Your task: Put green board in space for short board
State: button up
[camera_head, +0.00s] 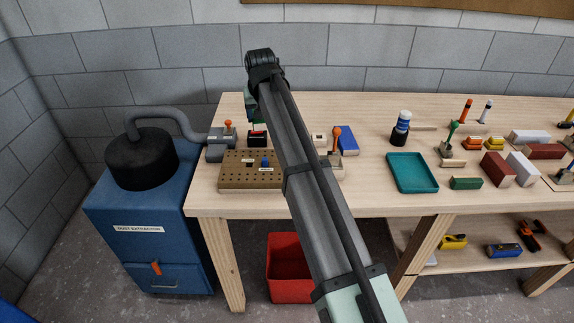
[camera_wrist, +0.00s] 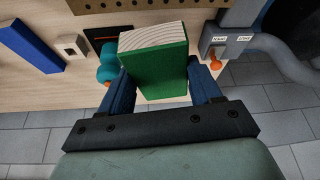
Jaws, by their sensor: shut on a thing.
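In the wrist view a green board (camera_wrist: 155,78) with a pale end-grain end stands between the two blue fingers of my gripper (camera_wrist: 161,68). The fingers are shut on its sides, and its pale end points away from the wrist. In the head view my gripper is mostly hidden behind my own arm, above the far left part of the bench. A dark recess or plate (camera_wrist: 105,38) with a red edge lies beyond the board's left side in the wrist view. I cannot tell whether it is the short-board space.
A pegboard block (camera_head: 236,171) lies at the bench's front left. A grey duct fitting with an orange knob (camera_head: 228,125) stands at the left edge. A blue board (camera_head: 348,140), a teal tray (camera_head: 412,172) and another green block (camera_head: 465,183) lie to the right.

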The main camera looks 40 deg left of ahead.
jog(key=d+f+m+h, duration=0.1)
jog(key=d+m+h, duration=0.75)
jog(key=m, duration=1.15)
jog(key=shift+y, duration=0.75)
jog(key=f, duration=0.6)
jog(key=d+f, duration=0.1)
jog(key=f, duration=0.2)
jog(key=shift+s+d, duration=0.1)
jog(key=shift+s, duration=0.2)
jog(key=shift+f, duration=0.15)
jog(key=o, duration=1.1)
jog(key=v, duration=1.2)
jog(key=shift+s, duration=0.2)
